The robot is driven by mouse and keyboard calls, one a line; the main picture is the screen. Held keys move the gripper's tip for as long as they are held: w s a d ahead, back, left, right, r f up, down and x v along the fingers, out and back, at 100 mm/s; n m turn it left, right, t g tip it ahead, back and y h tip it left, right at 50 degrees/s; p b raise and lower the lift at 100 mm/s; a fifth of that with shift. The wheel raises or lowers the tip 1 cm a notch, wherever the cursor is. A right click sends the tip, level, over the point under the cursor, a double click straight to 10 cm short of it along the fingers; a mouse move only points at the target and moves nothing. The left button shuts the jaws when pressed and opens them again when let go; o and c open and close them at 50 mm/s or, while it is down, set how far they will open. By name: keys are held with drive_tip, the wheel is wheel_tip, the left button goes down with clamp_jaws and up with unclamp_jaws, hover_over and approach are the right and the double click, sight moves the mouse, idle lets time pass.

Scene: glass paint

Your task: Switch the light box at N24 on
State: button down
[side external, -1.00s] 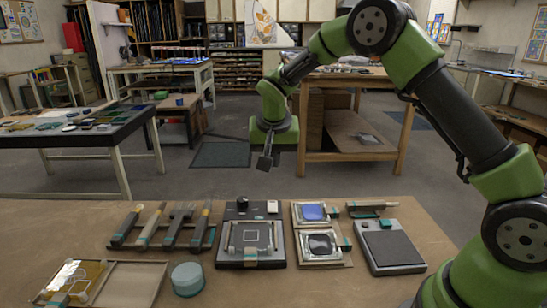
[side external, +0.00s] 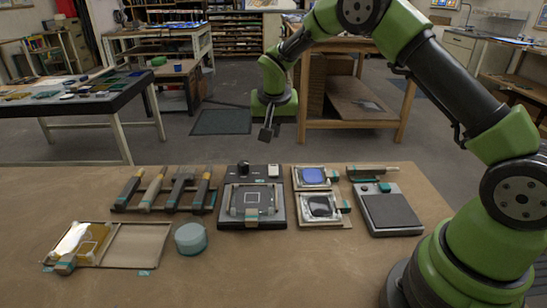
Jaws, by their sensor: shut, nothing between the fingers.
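A dark box (side external: 227,221) stands in the middle of the bench, with a black knob and a small white switch at its back edge and a clamped pane marked with a square on top. A flat dark-topped box (side external: 390,212) with a teal button at its back edge stands to the right. I cannot tell which of the two is the light box, as no N24 label is readable and neither top glows. My gripper (side external: 269,133) is shut and empty, pointing down. It appears above and beyond the middle box, apart from everything.
Several handled tools (side external: 165,190) lie on a rack at left. A shallow tray (side external: 138,245) with a yellowish pane and a round teal pot (side external: 190,238) are in front. Two small framed panes (side external: 312,177) sit between the boxes. The front of the bench is clear.

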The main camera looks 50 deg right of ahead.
sight(274, 168)
drive_tip(key=x, duration=1)
drive_tip(key=shift+s+a+f, duration=0.1)
drive_tip(key=shift+s+a, duration=0.1)
drive_tip(key=shift+d+f, duration=0.1)
drive_tip(key=shift+f, duration=0.25)
drive_tip(key=shift+s+a+r, duration=0.2)
drive_tip(key=shift+s+a, duration=0.3)
drive_tip(key=shift+a, duration=0.1)
drive_tip(key=v, duration=1.4)
drive_tip(key=shift+w+d, duration=0.2)
